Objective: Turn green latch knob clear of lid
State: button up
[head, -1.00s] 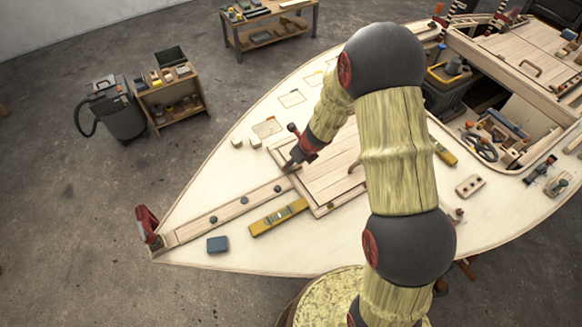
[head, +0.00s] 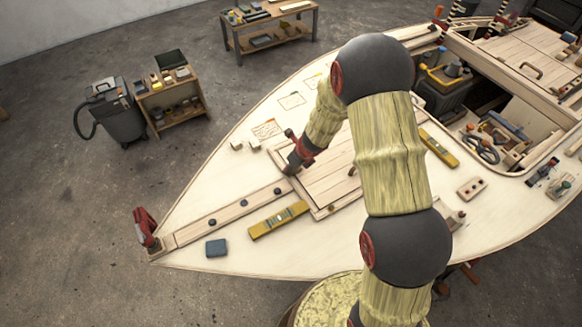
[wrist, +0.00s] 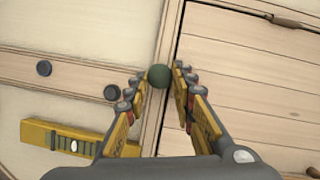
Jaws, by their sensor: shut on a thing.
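The green latch knob (wrist: 158,76) sits at the frame edge of the plank lid (wrist: 255,85) in the wrist view, between my fingertips. My gripper (wrist: 160,84) is shut on the knob, one finger on each side. In the head view my gripper (head: 292,168) reaches down to the lid's left edge and hides the knob. The lid (head: 325,180) lies flat in its frame on the pale deck, partly covered by my arm. A handle (wrist: 285,20) shows at the lid's far side in the wrist view.
Dark round plugs (head: 243,203) line the centre plank. A red clamp (head: 147,226) grips the hull tip.

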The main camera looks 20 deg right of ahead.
grip_shut()
jog(key=n+p, duration=0.1)
jog(key=n, duration=0.1)
jog(key=n+g+y+p, duration=0.1)
jog(key=shift+w+d+r+n, duration=0.1)
jog(key=shift+d+n, duration=0.1)
jog(key=shift+n, duration=0.2)
jog(key=n+p, duration=0.1)
jog(key=n+g+p, duration=0.1)
jog(key=n, duration=0.1)
jog(key=n+y, duration=0.1)
jog(key=n, duration=0.1)
jog(key=shift+w+d+g+p, duration=0.1)
jog(key=shift+w+g+p, duration=0.2)
jog(key=shift+g+p, duration=0.1)
jog(key=n, duration=0.2)
jog(key=n+g, duration=0.1)
jog(key=n, duration=0.1)
jog(key=n+g, duration=0.1)
jog(key=n, duration=0.1)
jog(key=shift+w, duration=0.25)
jog(key=n+g, duration=0.1)
jog(key=n, duration=0.4)
jog(key=shift+w+g+h+b, duration=0.2)
jog(key=shift+g+h+b, duration=0.1)
jog(key=shift+g+b, duration=0.1)
jog(key=o, duration=0.6)
grip_release()
